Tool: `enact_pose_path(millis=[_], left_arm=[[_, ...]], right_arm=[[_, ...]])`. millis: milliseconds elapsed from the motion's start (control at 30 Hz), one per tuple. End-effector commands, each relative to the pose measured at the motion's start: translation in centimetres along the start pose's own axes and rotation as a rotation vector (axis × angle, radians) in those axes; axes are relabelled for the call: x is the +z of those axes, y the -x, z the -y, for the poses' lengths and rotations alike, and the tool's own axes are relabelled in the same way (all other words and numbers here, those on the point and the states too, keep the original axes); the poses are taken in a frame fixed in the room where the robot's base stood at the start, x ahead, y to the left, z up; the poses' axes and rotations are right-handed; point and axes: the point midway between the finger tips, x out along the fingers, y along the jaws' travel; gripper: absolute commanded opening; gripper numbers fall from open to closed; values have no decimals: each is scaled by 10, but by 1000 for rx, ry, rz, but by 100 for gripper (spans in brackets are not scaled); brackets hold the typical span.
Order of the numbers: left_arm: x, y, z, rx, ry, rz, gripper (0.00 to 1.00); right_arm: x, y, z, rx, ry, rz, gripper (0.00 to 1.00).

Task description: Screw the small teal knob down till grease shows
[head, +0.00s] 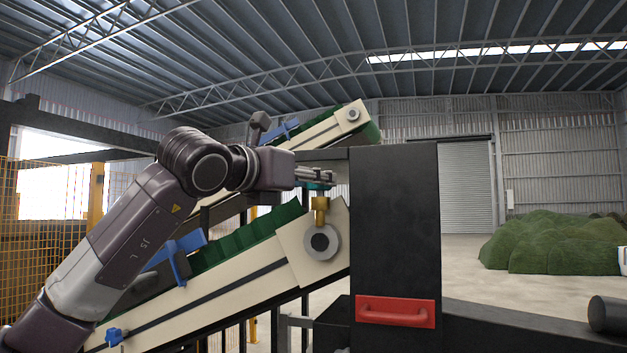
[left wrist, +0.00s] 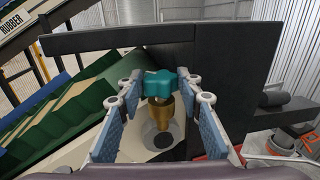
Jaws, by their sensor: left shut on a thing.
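The small teal knob (left wrist: 160,83) sits on top of a brass fitting (left wrist: 160,112), upright, between the two fingers of my left gripper (left wrist: 160,88). In the head view the teal knob (head: 318,186) shows just under the fingers of my left gripper (head: 318,175), with the brass fitting (head: 320,211) below it. My left gripper is shut on the knob. The fitting stands on the end of the conveyor near the round bearing (head: 320,242). No grease is visible on it. My right gripper is not in view.
A black upright housing (head: 394,230) with a red handle (head: 395,312) stands right beside the knob. The inclined conveyor with a green belt (head: 235,249) runs down to the left. A second conveyor (head: 325,128) rises behind. A green turf heap (head: 553,242) lies far right.

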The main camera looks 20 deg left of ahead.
Motion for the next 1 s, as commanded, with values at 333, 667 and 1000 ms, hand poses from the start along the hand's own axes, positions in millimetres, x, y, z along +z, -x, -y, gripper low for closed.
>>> enact_pose_path(millis=[333,667,1000], left_arm=[[4,-1,-6,-148,5,-1,9],[5,-3,-12,-415,10,1,9],[2,-4,-14,-594,4,5,9]], right_arm=[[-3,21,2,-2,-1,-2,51],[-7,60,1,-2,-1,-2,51],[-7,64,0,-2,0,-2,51]])
